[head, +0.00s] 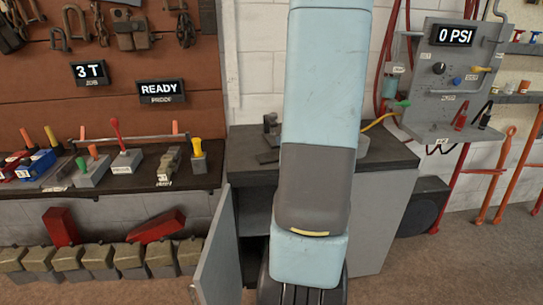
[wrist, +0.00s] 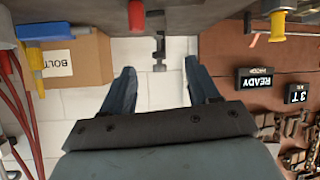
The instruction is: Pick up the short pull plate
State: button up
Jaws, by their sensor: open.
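I cannot make out a short pull plate for certain in either view. My gripper (wrist: 158,78) shows in the wrist view, which looks upside down. Its two fingers are wide apart with nothing between them. A dark metal fitting (wrist: 159,50) shows beyond and between the fingertips, apart from them. In the head view my arm hides the gripper and part of the cabinet top.
The cabinet door (head: 213,255) stands open, left of my arm. A bench (head: 110,190) with levers and blocks is at left. A pressure panel (head: 455,80) with hoses is at right. A cardboard box (wrist: 90,62) shows in the wrist view.

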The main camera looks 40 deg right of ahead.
jog(key=s+d+f+m+t, duration=0.1)
jog(key=s+d+f+t, duration=0.1)
jog(key=d+f, duration=0.2)
jog(key=x, duration=0.8)
jog(key=shift+w, duration=0.1)
jog(key=shift+x, duration=2.6)
jog(key=shift+d+f, duration=0.15)
jog(key=shift+f, duration=0.05)
jog(key=shift+c, duration=0.2)
grip_shut()
